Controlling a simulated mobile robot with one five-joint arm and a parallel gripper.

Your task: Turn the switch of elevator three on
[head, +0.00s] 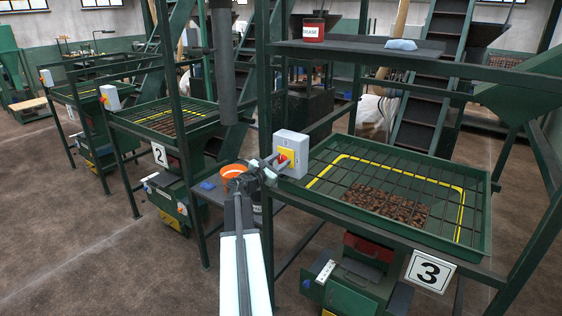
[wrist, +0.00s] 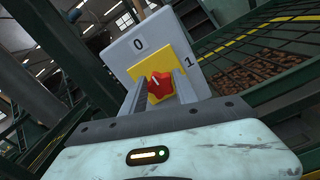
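The switch of elevator three is a grey box (head: 292,145) on the left post of the station with the number 3 sign (head: 430,271). In the wrist view, the grey box (wrist: 143,48) has a yellow plate (wrist: 184,62), a red knob (wrist: 161,86) and the marks 0 on top and 1 at the right. The knob's white mark points up and left, roughly towards 0. My gripper (wrist: 160,84) is open, with one finger on each side of the knob. Whether the fingers touch it cannot be told. In the head view, my gripper (head: 272,163) reaches the front of the box.
A green grated tray (head: 460,235) with brown pieces lies right of the switch. Station two, with its number 2 sign (head: 159,154), stands to the left. A shelf above holds a red grease tin (head: 313,30).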

